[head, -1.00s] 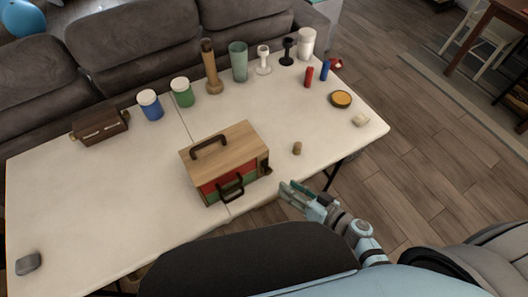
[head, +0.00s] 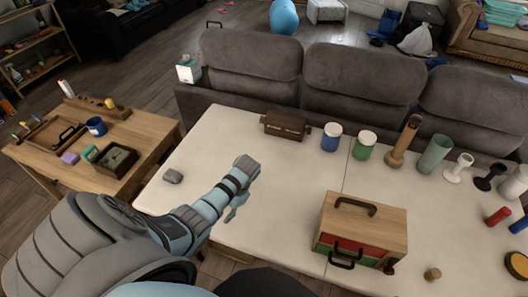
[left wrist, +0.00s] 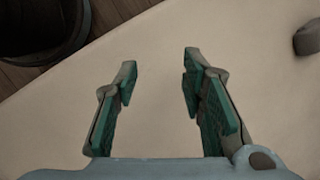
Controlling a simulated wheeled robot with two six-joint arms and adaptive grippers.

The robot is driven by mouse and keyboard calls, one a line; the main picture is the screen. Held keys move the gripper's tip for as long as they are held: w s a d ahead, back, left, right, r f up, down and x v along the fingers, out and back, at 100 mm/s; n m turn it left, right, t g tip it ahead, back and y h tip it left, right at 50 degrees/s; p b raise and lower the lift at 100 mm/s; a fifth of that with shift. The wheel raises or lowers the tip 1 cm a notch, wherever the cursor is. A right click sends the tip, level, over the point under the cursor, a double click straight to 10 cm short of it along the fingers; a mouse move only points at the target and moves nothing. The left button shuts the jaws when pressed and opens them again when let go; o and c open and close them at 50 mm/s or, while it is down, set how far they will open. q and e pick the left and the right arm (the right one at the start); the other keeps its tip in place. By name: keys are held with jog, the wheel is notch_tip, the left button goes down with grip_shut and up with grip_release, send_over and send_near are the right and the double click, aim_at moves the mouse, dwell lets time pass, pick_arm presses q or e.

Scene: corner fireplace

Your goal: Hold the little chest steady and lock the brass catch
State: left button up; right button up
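A small dark brown chest (head: 285,125) stands at the far edge of the white table (head: 270,215), near the sofa. Small light metal fittings show on its front, but I cannot tell how the catch sits. My left gripper (head: 236,208) is over the left part of the table, in front of the chest and apart from it. In the left wrist view its green-padded fingers (left wrist: 160,68) are spread with only bare tabletop between them. My right gripper is not in view.
A wooden box (head: 362,228) with red and green drawers stands on the right. Blue (head: 331,137) and green (head: 364,145) jars stand right of the chest. A grey block (head: 173,176) lies at left. A wooden side table (head: 130,165) stands beyond. Tabletop before the chest is clear.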

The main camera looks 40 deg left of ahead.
pick_arm(q)
jog(key=w+d+r+m+t+h, duration=0.25)
jog(key=w+d+r, duration=0.35)
jog(key=w+d, duration=0.5)
jog(key=m+t+h, duration=0.2)
jog(key=m+h, duration=0.3)
jog(key=m, duration=0.5)
send_near(370, 205)
jog(key=x, duration=1.1)
